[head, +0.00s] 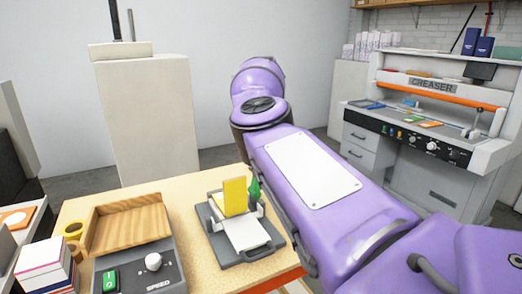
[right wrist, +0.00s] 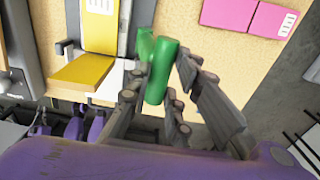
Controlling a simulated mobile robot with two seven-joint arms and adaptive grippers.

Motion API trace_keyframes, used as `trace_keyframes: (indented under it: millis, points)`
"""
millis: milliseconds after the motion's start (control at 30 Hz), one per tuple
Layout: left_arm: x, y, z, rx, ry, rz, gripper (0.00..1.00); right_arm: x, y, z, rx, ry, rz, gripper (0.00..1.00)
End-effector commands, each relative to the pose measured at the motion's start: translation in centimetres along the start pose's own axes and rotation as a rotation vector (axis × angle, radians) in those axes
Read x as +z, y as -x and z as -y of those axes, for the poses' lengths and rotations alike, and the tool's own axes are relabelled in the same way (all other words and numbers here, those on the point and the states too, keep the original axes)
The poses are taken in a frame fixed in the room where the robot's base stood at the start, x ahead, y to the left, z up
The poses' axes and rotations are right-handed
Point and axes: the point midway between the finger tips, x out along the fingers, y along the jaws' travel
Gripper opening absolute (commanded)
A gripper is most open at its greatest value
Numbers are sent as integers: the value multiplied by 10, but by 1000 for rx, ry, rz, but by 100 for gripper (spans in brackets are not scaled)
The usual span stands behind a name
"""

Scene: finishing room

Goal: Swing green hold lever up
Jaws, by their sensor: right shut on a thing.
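The green hold lever (head: 254,189) stands at the right side of a grey fixture (head: 213,240) on the table, beside an upright yellow plate (head: 235,197). A white card (head: 247,234) lies on the fixture's bed. In the right wrist view the green lever (right wrist: 160,72) is between the fingers of my right gripper (right wrist: 163,78), which is shut on it. The yellow plate (right wrist: 80,73) shows to the left there. In the head view my purple right arm hides the right gripper. My left gripper is in neither view.
A creaser machine (head: 425,110) stands behind at right. Pink cards (right wrist: 258,15) lie on the table.

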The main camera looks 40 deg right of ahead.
Motion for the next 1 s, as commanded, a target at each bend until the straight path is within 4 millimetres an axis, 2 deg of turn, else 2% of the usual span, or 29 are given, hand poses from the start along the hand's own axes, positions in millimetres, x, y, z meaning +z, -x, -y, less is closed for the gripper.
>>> trace_keyframes:
  millis: [33, 400, 433, 567, 1000]
  points:
    - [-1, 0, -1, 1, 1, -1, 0, -2, 2, 17, -23, -21, 6, 0]
    - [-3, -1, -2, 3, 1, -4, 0, -4, 0, 19, -22, -25, 4, 0]
    - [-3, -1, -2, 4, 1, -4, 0, -4, 0, 19, -22, -25, 4, 20]
    - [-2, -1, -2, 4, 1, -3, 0, -4, -1, 19, -22, -26, 3, 37]
    - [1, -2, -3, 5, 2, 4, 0, -4, -2, 17, -19, -24, 0, 37]
